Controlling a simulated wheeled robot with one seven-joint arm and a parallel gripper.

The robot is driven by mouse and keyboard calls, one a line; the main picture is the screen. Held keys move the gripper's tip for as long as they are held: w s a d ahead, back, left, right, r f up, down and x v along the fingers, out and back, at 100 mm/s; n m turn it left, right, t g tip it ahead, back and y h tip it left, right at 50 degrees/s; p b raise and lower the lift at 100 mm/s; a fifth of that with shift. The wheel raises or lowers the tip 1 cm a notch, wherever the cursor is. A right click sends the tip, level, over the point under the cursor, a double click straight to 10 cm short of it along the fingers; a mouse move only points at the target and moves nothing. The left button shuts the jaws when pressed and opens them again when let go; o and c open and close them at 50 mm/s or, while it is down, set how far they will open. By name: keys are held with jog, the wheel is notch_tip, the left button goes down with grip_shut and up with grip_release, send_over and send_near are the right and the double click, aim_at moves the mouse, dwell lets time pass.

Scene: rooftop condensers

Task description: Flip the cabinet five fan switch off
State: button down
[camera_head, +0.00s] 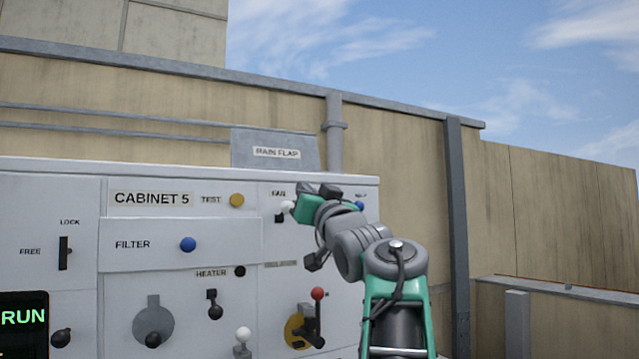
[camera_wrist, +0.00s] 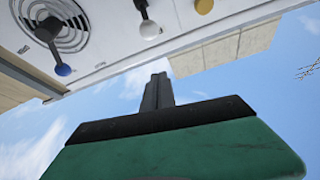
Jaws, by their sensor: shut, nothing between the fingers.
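The cabinet five panel (camera_head: 140,279) fills the lower left of the head view. Under its FAN label (camera_head: 278,192) is the fan switch (camera_head: 287,207), a dark lever with a white tip that points up and outward. My gripper (camera_head: 303,189) is just right of it, its green body partly covering the area beside the switch. In the wrist view my gripper's dark fingers (camera_wrist: 158,77) are together and empty. The white-tipped switch (camera_wrist: 149,28) shows beyond them, with a visible gap in that picture. The depth between them is hard to judge.
A yellow TEST knob (camera_head: 237,200) is left of the switch. A blue-tipped lever (camera_wrist: 63,69) by a round grille (camera_wrist: 60,22) is on the other side. Below are a red-tipped lever (camera_head: 317,294) and the HEATER switch (camera_head: 214,304).

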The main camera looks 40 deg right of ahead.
aim_at(284, 213)
jog(key=p+x, duration=0.3)
jog(key=x, duration=0.3)
jog(key=shift+t, duration=0.4)
jog(key=f+b, duration=0.2)
jog(key=f, duration=0.1)
jog(key=f+b, duration=0.1)
jog(key=shift+w+a+f, duration=0.1)
jog(key=shift+w+f, duration=0.15)
jog(key=shift+w, duration=0.1)
